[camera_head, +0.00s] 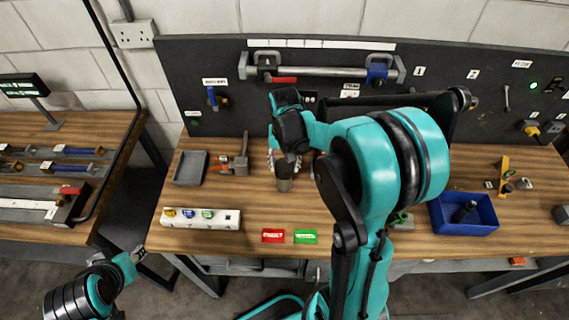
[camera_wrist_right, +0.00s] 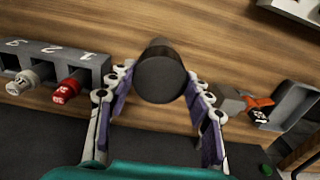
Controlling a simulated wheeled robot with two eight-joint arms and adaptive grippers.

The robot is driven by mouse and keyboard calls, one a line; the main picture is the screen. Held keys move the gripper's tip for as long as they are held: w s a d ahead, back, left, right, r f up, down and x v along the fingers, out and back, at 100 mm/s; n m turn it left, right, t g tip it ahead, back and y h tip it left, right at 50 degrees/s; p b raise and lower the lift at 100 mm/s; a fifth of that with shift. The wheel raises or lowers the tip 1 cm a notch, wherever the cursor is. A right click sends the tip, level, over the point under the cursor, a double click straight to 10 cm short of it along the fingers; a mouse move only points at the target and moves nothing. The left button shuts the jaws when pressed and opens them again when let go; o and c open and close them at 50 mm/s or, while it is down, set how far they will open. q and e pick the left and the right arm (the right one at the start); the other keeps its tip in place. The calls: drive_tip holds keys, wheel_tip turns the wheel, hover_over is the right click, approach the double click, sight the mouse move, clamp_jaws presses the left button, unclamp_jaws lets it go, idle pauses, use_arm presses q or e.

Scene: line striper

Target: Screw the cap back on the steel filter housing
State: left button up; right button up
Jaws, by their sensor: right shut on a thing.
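My right gripper (camera_head: 284,160) points down over the back middle of the bench, its fingers around the upper part of a grey steel cylinder (camera_head: 284,183), apparently the filter housing. In the right wrist view, the fingers of my right gripper (camera_wrist_right: 160,82) flank a dark round cylinder (camera_wrist_right: 160,76), seen end-on, and are shut on it. I cannot tell whether this is the cap alone or the cap seated on the housing. The seam between cap and housing is hidden.
A blue tray (camera_head: 440,217) holding a black cylinder (camera_head: 465,211) stands to the right. A grey tray (camera_head: 190,168), a white labelled strip (camera_head: 200,219), a red tag (camera_head: 273,236) and a green tag (camera_head: 305,237) lie left and in front. A dark pegboard (camera_head: 220,60) rises behind.

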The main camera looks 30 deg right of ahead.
drive_tip(key=m, duration=0.4)
drive_tip(key=shift+m, duration=0.3)
drive_tip(key=shift+m, duration=0.3)
drive_tip(key=m, duration=0.4)
drive_tip(key=shift+b, duration=0.3)
drive_tip(key=shift+f+m, duration=0.1)
drive_tip(key=shift+m, duration=2.2)
